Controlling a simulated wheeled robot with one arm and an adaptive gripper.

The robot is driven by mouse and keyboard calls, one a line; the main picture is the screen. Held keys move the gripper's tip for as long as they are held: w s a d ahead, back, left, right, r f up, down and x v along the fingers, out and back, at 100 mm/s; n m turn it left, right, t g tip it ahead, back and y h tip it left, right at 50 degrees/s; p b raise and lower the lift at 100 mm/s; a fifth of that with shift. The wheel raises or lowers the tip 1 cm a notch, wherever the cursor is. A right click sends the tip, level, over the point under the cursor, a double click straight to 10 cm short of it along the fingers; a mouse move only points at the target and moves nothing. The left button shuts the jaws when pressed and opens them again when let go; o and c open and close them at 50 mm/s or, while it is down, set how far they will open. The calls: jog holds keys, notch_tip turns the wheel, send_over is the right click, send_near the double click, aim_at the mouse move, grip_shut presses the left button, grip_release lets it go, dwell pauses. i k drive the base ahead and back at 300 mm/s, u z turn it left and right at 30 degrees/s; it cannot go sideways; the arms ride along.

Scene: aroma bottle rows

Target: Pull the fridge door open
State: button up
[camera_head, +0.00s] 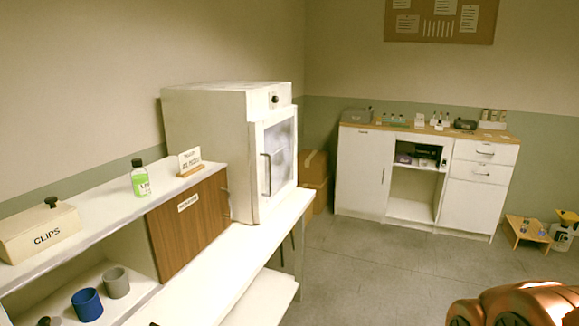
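The fridge (212,140) is a white box-shaped cabinet standing on the white counter at the left centre. Its door (290,120) has a white frame around a glass pane and faces right. The door looks shut. A vertical bar handle (267,174) sits on the door's near edge. What is inside the fridge cannot be made out. My gripper is not in view. Only a copper-coloured part, probably of my arm, shows at the bottom right, well apart from the fridge.
A white cabinet (361,175) stands at the back wall. The grey floor between is clear.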

aim_at(262, 208)
jog(key=u, duration=0.5)
jog(key=i, duration=1.4)
jog(key=u, duration=0.8)
